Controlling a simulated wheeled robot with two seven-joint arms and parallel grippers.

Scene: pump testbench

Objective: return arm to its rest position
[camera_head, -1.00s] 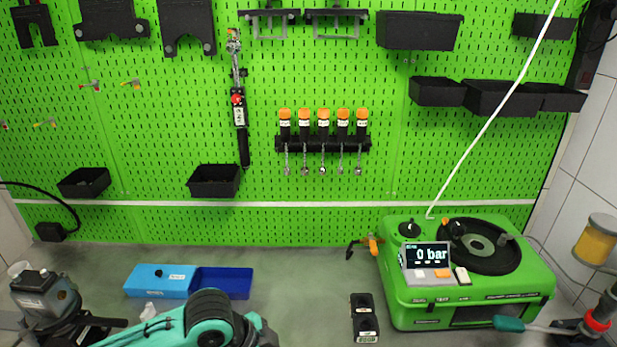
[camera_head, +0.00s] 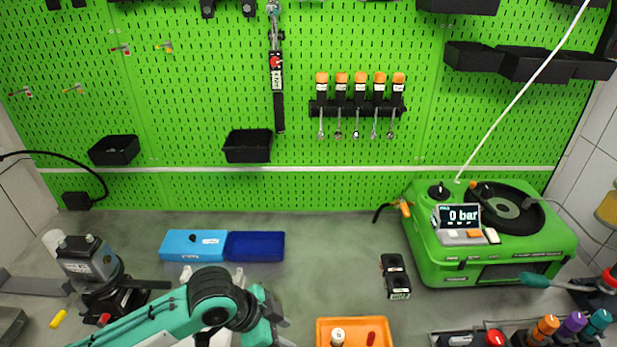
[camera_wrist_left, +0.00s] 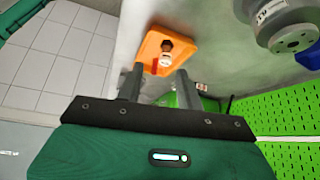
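My left arm (camera_head: 215,290) is teal and comes in from the lower left of the head view. Its gripper end (camera_head: 272,318) is over the bench, left of an orange tray, and partly cut off by the bottom edge. In the left wrist view, the two fingers of the left gripper (camera_wrist_left: 160,72) stand apart with nothing between them. Beyond the fingertips is the orange tray (camera_wrist_left: 151,48) with a small white, dark-topped bottle (camera_wrist_left: 176,52). My right gripper is in neither view.
The orange tray (camera_head: 325,324) lies at the bottom centre. The green test unit (camera_head: 435,255), reading 0 bar, stands right. A blue box (camera_head: 180,245), a grey pump-like device (camera_head: 90,262) and a black block (camera_head: 395,278) are on the bench. Coloured-handled tools (camera_head: 545,328) sit lower right. Bare bench lies between.

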